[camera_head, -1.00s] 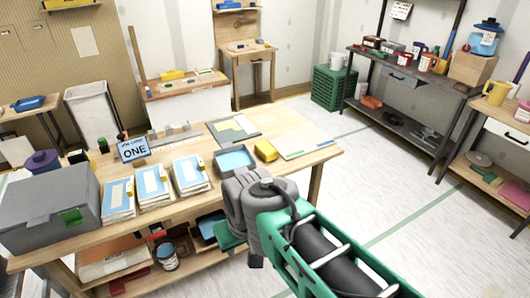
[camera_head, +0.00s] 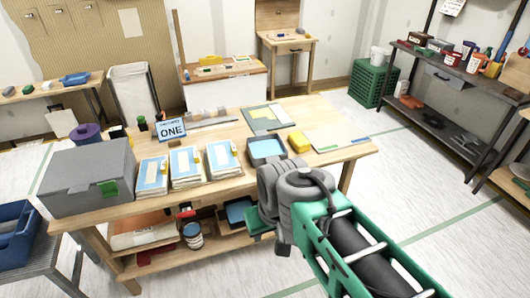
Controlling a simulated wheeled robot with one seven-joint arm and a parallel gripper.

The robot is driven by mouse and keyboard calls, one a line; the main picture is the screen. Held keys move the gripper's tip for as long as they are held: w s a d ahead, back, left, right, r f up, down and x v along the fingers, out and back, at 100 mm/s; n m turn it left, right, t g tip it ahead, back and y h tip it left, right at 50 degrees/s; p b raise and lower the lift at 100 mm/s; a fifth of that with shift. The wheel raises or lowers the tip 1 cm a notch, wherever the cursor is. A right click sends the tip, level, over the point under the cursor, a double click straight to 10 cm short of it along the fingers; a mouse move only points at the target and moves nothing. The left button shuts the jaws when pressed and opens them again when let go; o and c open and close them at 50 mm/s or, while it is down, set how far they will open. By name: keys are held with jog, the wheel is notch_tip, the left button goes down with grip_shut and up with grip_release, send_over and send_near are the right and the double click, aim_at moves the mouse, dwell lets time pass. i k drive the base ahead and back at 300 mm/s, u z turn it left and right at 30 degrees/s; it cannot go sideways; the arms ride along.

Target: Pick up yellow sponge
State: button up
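A small yellow block (camera_head: 299,140), which looks like the sponge, lies on the near wooden table (camera_head: 215,134) toward its right end. It sits between a blue tray (camera_head: 266,149) on its left and a pale board (camera_head: 338,136) on its right. My arm, with green links and a grey joint, reaches in from the lower right in front of the table's near edge. The grey joint is below the yellow block in the picture and apart from it. My gripper's fingers do not show.
Blue-white folders (camera_head: 186,164), a grey box (camera_head: 88,176) and a sign (camera_head: 171,129) stand on the table's left and middle. The lower shelf holds a can (camera_head: 194,236). A dark shelf (camera_head: 440,125) stands right; floor between is clear.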

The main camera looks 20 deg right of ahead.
aim_at(300, 144)
jog(key=u, duration=3.95)
jog(key=k, duration=2.4)
jog(key=z, duration=1.8)
jog(key=i, duration=0.5)
jog(key=u, duration=0.05)
